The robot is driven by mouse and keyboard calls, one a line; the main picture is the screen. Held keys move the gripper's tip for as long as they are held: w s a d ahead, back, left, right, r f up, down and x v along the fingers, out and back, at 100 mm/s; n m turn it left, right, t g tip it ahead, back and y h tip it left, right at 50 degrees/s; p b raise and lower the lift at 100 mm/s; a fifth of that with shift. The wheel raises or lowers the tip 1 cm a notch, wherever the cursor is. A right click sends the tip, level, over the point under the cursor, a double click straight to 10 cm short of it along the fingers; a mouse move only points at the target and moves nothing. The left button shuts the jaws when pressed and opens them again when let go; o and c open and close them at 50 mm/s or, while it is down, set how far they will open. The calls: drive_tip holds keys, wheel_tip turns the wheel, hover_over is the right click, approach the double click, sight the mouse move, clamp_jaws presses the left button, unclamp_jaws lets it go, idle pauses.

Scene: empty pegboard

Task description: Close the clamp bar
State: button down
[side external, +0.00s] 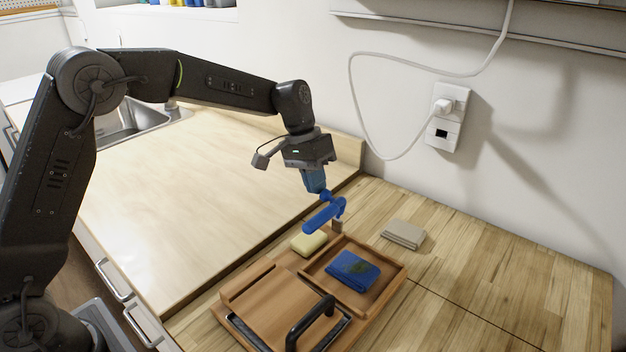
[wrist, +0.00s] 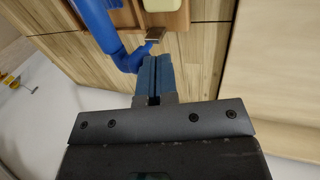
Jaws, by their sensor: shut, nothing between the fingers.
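A thick blue bar (side external: 322,217), which looks like the clamp bar, is raised at the back edge of a wooden board (side external: 250,271). A small grey metal bracket (side external: 337,227) is beside its right end. In the wrist view, the blue bar (wrist: 97,22) bends toward my fingertips, near the metal bracket (wrist: 157,38).
The wooden board holds a yellow sponge (side external: 309,242), a folded blue cloth (side external: 352,270) and a black handle (side external: 311,322) at its front. A folded beige cloth (side external: 402,234) lies to the right. A wall outlet (side external: 446,117) with a white cable is behind. The pale counter is clear.

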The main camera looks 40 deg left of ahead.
drive_tip(key=shift+d+r, duration=0.1)
drive_tip(key=shift+d, duration=0.05)
drive_tip(key=shift+d+r+y, duration=0.1)
drive_tip(key=shift+d+y, duration=0.05)
drive_tip(key=shift+y, duration=0.25)
